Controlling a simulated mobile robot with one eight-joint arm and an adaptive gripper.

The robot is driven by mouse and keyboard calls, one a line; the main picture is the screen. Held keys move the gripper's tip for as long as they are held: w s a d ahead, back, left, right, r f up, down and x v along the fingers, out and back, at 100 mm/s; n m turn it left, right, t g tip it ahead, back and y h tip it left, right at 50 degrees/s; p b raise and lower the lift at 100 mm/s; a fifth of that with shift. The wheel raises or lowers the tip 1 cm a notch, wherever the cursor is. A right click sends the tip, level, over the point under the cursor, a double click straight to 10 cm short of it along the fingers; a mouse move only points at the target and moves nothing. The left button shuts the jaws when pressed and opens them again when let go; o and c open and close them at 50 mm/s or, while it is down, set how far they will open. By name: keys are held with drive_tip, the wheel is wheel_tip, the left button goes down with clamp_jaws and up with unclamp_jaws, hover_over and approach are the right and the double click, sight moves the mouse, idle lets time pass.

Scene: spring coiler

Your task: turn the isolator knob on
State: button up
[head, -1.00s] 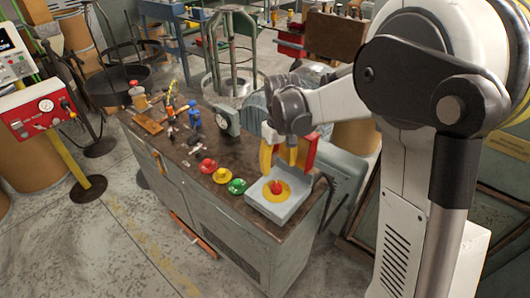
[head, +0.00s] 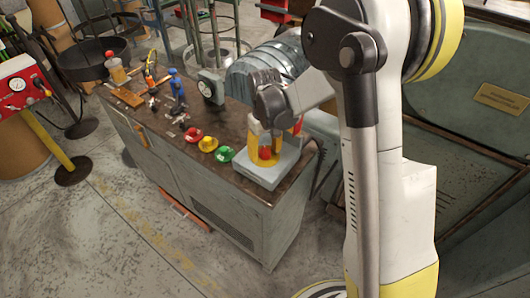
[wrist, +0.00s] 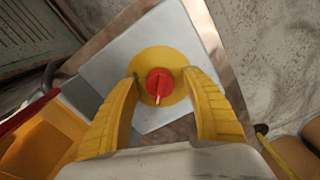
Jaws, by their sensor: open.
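The isolator knob (wrist: 159,83) is red with a pale pointer mark and sits on a yellow disc (wrist: 178,58) on a grey box (wrist: 112,75). In the wrist view the pointer is toward the bottom of the picture. In the head view the red knob (head: 265,153) shows between the yellow fingers, on the grey box (head: 268,176) at the near end of the bench. My gripper (wrist: 162,84) is open, its fingers on the left and right of the knob; it also shows in the head view (head: 264,152). I cannot tell whether the fingers touch the knob.
Red (head: 193,135), yellow (head: 208,144) and green (head: 224,154) buttons stand left of the box on the bench top (head: 180,142). Floor is clear at the front left.

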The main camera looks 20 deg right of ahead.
drive_tip(key=c, duration=1.2)
drive_tip(key=shift+c, duration=0.2)
drive_tip(key=m, duration=0.4)
drive_tip(key=shift+m, duration=0.4)
drive_tip(key=m, duration=0.4)
drive_tip(key=shift+m, duration=0.3)
drive_tip(key=m, duration=0.4)
drive_tip(key=shift+m, duration=2.2)
